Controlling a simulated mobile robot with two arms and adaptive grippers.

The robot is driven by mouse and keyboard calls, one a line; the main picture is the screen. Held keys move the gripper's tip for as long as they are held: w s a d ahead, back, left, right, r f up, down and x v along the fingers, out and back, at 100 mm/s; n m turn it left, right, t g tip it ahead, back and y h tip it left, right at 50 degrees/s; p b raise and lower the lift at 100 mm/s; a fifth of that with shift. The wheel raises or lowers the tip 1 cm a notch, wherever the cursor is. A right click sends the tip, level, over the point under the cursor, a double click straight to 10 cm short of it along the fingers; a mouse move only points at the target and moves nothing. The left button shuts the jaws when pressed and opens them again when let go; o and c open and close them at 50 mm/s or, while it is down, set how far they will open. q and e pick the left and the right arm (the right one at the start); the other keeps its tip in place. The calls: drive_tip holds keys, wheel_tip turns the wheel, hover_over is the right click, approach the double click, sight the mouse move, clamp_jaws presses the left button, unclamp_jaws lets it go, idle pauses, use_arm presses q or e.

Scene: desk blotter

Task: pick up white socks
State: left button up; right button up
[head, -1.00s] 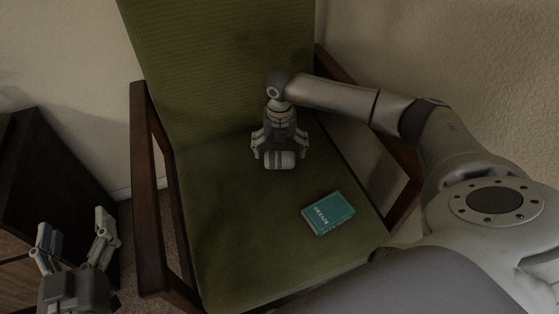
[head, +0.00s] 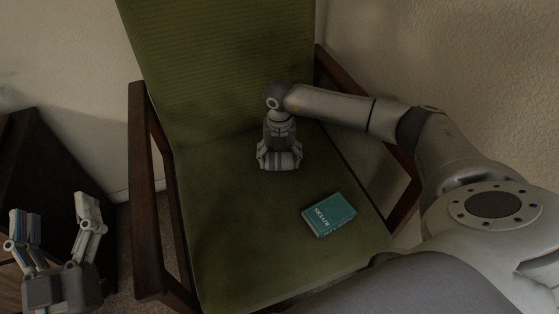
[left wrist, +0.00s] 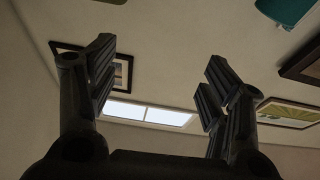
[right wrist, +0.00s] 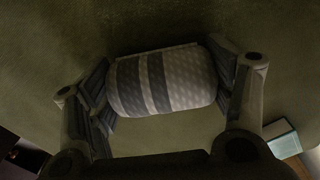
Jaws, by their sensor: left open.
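The white socks (right wrist: 160,80) are a rolled bundle with grey bands, lying on the green seat of the chair. In the right wrist view the bundle sits between my right gripper's (right wrist: 162,90) fingers, with the finger pads against both its ends. In the head view my right gripper (head: 279,163) points down over the socks (head: 281,161), its fingers closed in around them. My left gripper (head: 57,212) is open and empty at the lower left, outside the chair. Its spread fingers also show in the left wrist view (left wrist: 155,75).
A teal book (head: 329,214) lies on the seat, nearer me than the socks. The green chair (head: 225,240) has wooden armrests (head: 148,200) on both sides and a tall backrest. A dark cabinet (head: 50,160) stands at the left. The seat's front left is clear.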

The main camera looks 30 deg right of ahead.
sight(279, 154)
drive_tip(key=shift+c, duration=1.4)
drive_tip(key=shift+r, duration=0.1)
drive_tip(key=shift+r, duration=0.35)
wheel_tip(279, 154, up, 3)
drive_tip(key=shift+f+p, duration=0.15)
drive_tip(key=shift+p, duration=0.45)
use_arm(q)
wheel_tip(279, 154, down, 13)
drive_tip(key=s+a+g+y+p, duration=0.2)
drive_tip(key=g, duration=0.6)
drive_tip(key=s+a+f+g+y+p, duration=0.2)
drive_tip(key=s+f+g, duration=0.4)
drive_tip(key=s, duration=0.3)
drive_tip(key=shift+a+f+n, duration=0.3)
drive_tip(key=shift+a+f, duration=0.5)
drive_tip(key=shift+a, duration=0.1)
use_arm(e)
drive_tip(key=s+a+r, duration=0.9)
drive_tip(key=s, duration=0.1)
drive_tip(key=shift+a+r, duration=0.25)
drive_tip(key=shift+a, duration=0.1)
